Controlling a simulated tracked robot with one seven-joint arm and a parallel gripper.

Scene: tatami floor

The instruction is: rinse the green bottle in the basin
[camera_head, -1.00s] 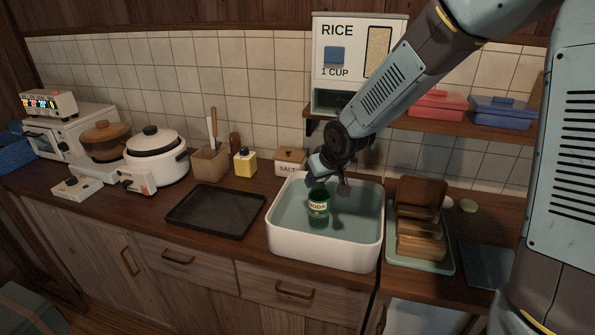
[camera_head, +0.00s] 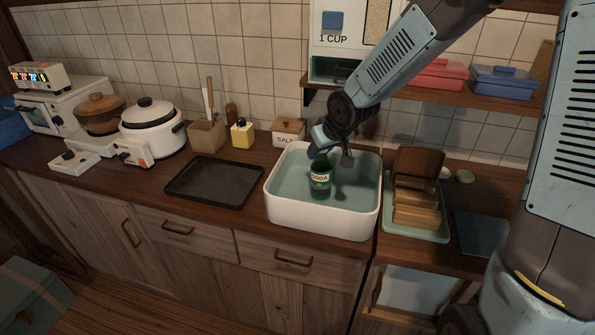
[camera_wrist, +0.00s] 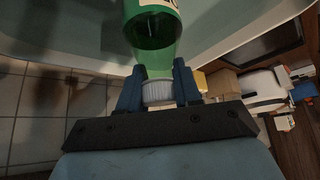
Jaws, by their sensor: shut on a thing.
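The green bottle (camera_head: 320,180), with a pale label reading SODA, stands about upright inside the white basin (camera_head: 318,222). I cannot tell whether its base touches the basin floor. My gripper (camera_head: 321,152) reaches down over the basin and is shut at the bottle's top. In the wrist view the two dark blue fingers (camera_wrist: 158,92) close on the white ribbed cap, with the green bottle (camera_wrist: 152,38) extending beyond them. The basin has a pale blue-green inside, and its wall also shows in the wrist view.
A dark tray (camera_head: 213,183) lies left of the basin. A green rack (camera_head: 416,229) with brown boards stands close at its right. A salt box (camera_head: 288,131) and a yellow bottle (camera_head: 242,133) stand behind. A rice dispenser (camera_head: 350,40) and shelf (camera_head: 430,97) are above.

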